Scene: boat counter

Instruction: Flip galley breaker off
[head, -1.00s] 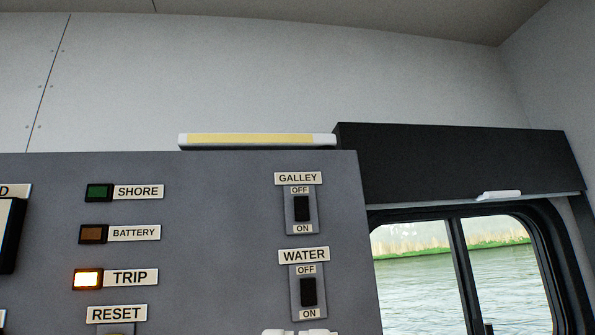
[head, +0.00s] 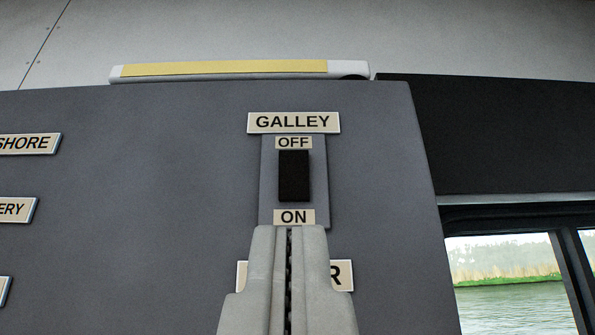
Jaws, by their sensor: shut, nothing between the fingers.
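The galley breaker (head: 293,176) is a black rocker on a grey plate, under a GALLEY label (head: 294,122). An OFF label (head: 293,142) sits above the rocker and an ON label (head: 294,217) below it. Which way the rocker is tipped is hard to tell. My gripper (head: 289,232) is shut and empty, its fingertips pointing up just below the ON label in the picture. It looks in front of the panel; I cannot tell whether it touches. It covers most of the WATER label and hides the switch below.
The grey panel (head: 160,160) carries partly cut-off SHORE (head: 28,144) and BATTERY (head: 16,211) labels at left. A white and yellow bar (head: 225,70) lies along its top edge. A black box (head: 500,140) and a window (head: 510,275) are at right.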

